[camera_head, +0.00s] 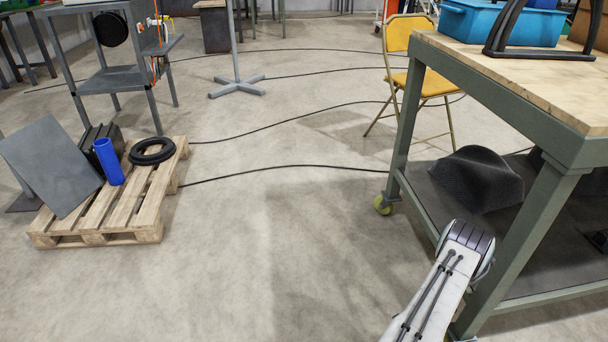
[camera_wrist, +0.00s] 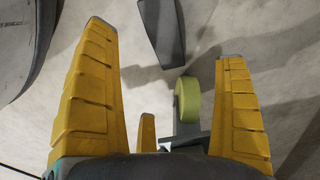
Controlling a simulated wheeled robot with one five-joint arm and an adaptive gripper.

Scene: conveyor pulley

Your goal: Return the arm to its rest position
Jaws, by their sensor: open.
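My arm (camera_head: 445,275) shows in the head view at the lower right, beside the front leg of the workbench (camera_head: 535,225). The gripper end is not visible in the head view. In the wrist view my gripper (camera_wrist: 165,45) is open, its yellow fingers spread wide with nothing between the tips. Past the fingers are the concrete floor, a yellow-green caster wheel (camera_wrist: 187,99) and a dark grey bar (camera_wrist: 162,30). The wheel appears between the fingers in the picture; I cannot tell how far below it is.
A wooden pallet (camera_head: 120,205) at left carries a blue cylinder (camera_head: 109,161), a black ring (camera_head: 152,151) and a grey plate (camera_head: 50,165). A yellow folding chair (camera_head: 410,75) stands behind the workbench. A dark lump (camera_head: 476,179) lies on its lower shelf. Black cables (camera_head: 290,167) cross otherwise open floor.

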